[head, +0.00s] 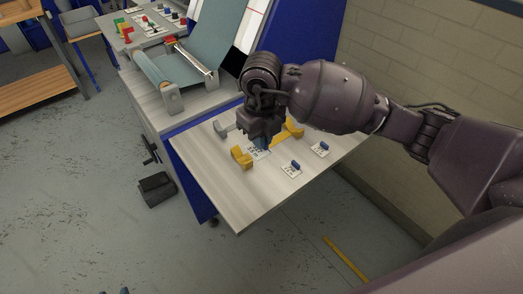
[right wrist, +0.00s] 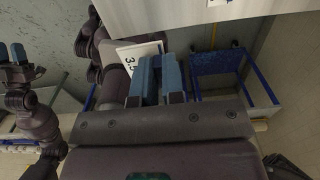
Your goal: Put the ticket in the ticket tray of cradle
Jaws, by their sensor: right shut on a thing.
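My right gripper (head: 262,141) is over the light wood table top, between two yellow blocks. The right wrist view shows its blue fingers (right wrist: 161,80) shut on the ticket (right wrist: 140,54), a white card printed with dark digits that sticks out to the left. Which thing is the cradle is not certain; the yellow blocks, one in front (head: 241,157) and one behind (head: 293,129), may belong to it. I cannot make out its ticket tray, and my gripper covers part of this area. My left gripper (right wrist: 12,53) hangs at the left edge of the right wrist view, its blue fingers apart and empty.
White plates with blue knobs (head: 291,168) (head: 320,149) sit right of the front yellow block. A grey piece (head: 220,128) stands at the left. Behind is a roller machine with greenish cloth (head: 190,68). A brick wall (head: 430,60) bounds the right. The front table corner is clear.

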